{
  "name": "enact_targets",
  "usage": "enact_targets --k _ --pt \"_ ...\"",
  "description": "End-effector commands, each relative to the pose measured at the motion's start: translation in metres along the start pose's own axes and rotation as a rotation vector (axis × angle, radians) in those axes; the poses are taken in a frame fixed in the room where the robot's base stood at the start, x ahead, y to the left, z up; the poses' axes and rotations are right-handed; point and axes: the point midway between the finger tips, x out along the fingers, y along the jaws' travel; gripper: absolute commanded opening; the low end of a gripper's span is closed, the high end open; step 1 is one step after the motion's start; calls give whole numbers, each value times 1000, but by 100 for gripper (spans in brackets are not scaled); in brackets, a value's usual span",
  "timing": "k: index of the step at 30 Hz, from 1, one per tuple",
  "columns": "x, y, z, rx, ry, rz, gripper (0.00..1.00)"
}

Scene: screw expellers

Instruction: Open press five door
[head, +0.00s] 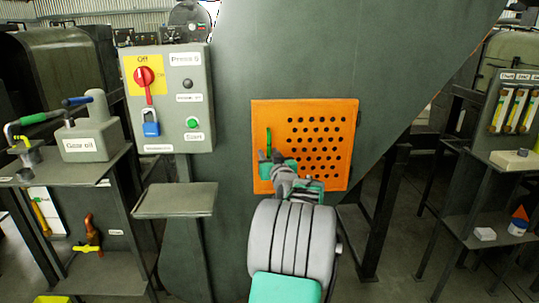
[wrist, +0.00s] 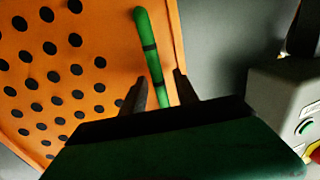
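The press five door (head: 330,135) is an orange perforated panel on the grey press body, and it looks closed. It fills the left of the wrist view (wrist: 60,60). Its green upright handle (head: 268,142) is at the door's left side in the head view and also shows in the wrist view (wrist: 147,35). My gripper (head: 274,162) is in front of the handle. In the wrist view its two dark fingers (wrist: 158,84) are apart, one on each side of the handle's lower part, with visible gaps. Whether they touch it lower down is hidden.
The Press 5 control box (head: 170,125) stands left of the door, with a red switch (head: 145,77), a blue padlock (head: 151,128) and a green start button (head: 192,123). An empty shelf (head: 175,201) juts out below. A gear oil can (head: 88,140) stands further left.

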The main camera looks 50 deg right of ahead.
Motion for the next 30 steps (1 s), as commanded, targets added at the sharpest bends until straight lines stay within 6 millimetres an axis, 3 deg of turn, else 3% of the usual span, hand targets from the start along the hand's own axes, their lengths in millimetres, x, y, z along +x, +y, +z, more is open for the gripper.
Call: enact_targets --k 2,15,30 --pt "0 0 0 0 0 0 35" --pt "0 0 0 0 -1 0 0" --pt "0 0 0 0 -1 -1 0"
